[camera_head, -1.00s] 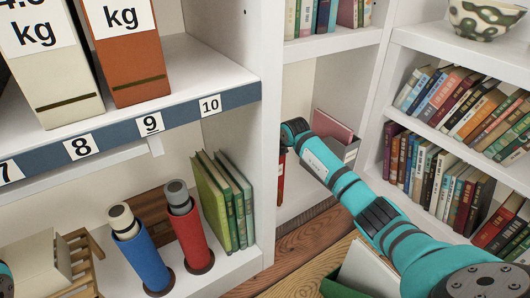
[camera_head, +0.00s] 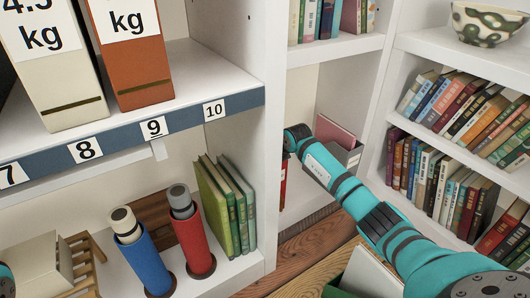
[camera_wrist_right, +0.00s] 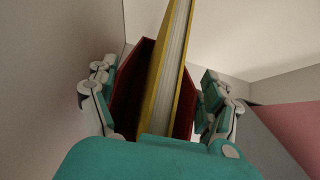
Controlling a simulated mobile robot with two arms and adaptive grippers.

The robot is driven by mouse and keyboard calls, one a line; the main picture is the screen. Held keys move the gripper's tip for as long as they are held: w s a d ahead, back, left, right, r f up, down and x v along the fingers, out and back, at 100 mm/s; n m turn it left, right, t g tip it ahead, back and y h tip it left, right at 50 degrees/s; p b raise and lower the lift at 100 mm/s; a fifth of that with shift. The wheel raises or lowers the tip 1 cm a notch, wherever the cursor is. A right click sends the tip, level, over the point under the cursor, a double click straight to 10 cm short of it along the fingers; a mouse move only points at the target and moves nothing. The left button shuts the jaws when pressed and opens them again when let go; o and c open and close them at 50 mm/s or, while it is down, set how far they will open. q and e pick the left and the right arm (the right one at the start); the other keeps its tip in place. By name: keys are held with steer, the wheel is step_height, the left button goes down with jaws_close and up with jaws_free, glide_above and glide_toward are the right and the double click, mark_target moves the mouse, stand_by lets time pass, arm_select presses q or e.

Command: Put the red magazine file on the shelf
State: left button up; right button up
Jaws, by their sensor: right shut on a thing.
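The red magazine file (camera_wrist_right: 128,92) is between the fingers of my right gripper (camera_wrist_right: 157,72) in the right wrist view, with a yellow book (camera_wrist_right: 168,70) standing in it. The gripper is shut on the file. In the head view only a narrow red strip of the file (camera_head: 283,182) shows between the white upright and my right arm. The shelf compartment (camera_head: 302,92) is behind it, with its floor (camera_head: 300,205) low down. Whether the file touches that floor is hidden. My left gripper is not in view.
A grey file with a pink book (camera_head: 335,135) stands right of my arm in the same compartment. A white upright (camera_head: 271,130) is close on the left. Green books (camera_head: 226,200) and red and blue cylinders (camera_head: 187,230) stand left of it. Bookshelves (camera_head: 440,145) line the right.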

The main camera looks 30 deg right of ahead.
steer(key=o, duration=1.6)
steer(key=v, duration=1.2)
